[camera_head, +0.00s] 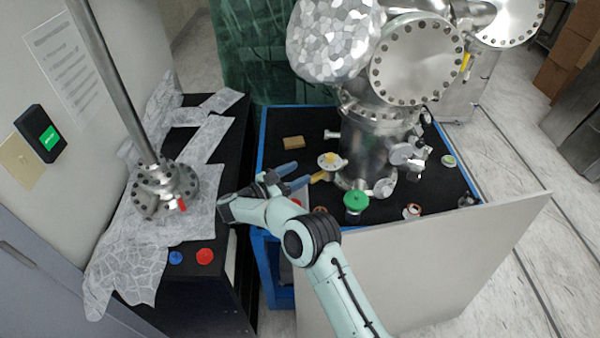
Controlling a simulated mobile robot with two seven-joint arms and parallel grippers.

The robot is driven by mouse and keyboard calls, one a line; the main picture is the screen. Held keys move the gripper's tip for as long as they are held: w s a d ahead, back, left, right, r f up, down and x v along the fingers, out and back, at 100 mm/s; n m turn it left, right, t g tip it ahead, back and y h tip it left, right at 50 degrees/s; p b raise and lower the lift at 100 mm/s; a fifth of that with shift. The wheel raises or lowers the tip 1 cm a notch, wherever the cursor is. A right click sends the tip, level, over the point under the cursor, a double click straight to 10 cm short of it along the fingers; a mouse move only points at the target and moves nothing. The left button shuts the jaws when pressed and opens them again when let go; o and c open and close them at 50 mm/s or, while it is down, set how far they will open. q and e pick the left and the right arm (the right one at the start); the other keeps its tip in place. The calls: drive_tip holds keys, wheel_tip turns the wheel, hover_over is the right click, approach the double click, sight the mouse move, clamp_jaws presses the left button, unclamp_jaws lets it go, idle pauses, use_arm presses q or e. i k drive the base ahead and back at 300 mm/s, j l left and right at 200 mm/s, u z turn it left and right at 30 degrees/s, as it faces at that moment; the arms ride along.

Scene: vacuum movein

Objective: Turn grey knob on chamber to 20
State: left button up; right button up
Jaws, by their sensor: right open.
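The steel vacuum chamber (366,145) stands upright on the black top of a blue-framed cart. A grey round knob-like part (402,153) shows on its right side; I cannot read any scale or setting on it. My right gripper (298,176) reaches in from the bottom of the view, left of the chamber. Its blue-grey fingers are open and point right toward a yellow handle (319,177). I see nothing between them, and they are apart from the grey part. My left gripper is not in view.
A green knob (356,202) and a white valve with a yellow centre (332,161) sit by the chamber. A wooden block (293,142) lies behind my gripper. A foil-covered bench (215,225) stands at left.

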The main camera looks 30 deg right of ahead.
sight(386, 190)
drive_tip(key=k+j, duration=0.8)
drive_tip(key=k, duration=0.05)
